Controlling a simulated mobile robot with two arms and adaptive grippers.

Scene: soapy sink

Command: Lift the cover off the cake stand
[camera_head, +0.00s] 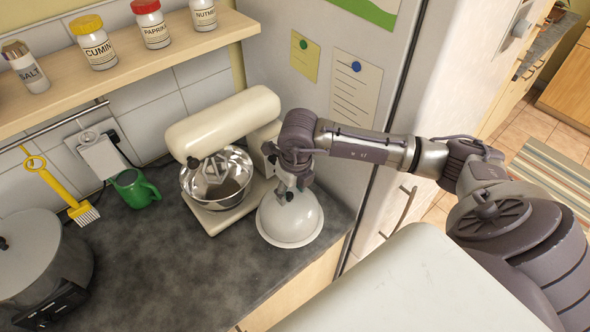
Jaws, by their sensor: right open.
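The cake stand's cover (290,223) is a pale, shiny dome on the dark counter, right of the stand mixer. The stand below it is hidden by the dome from this angle. My right gripper (284,194) points down at the top of the dome, and its fingers are open around or just above the knob area. The knob is mostly hidden by the fingers, and I cannot tell whether they touch it. My left gripper is not in view.
A cream stand mixer (227,128) with a metal bowl (217,178) stands close left of the dome. The fridge (335,75) is behind it. A green mug (136,189) and a pot (38,262) are further left. The counter's front middle (170,280) is clear.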

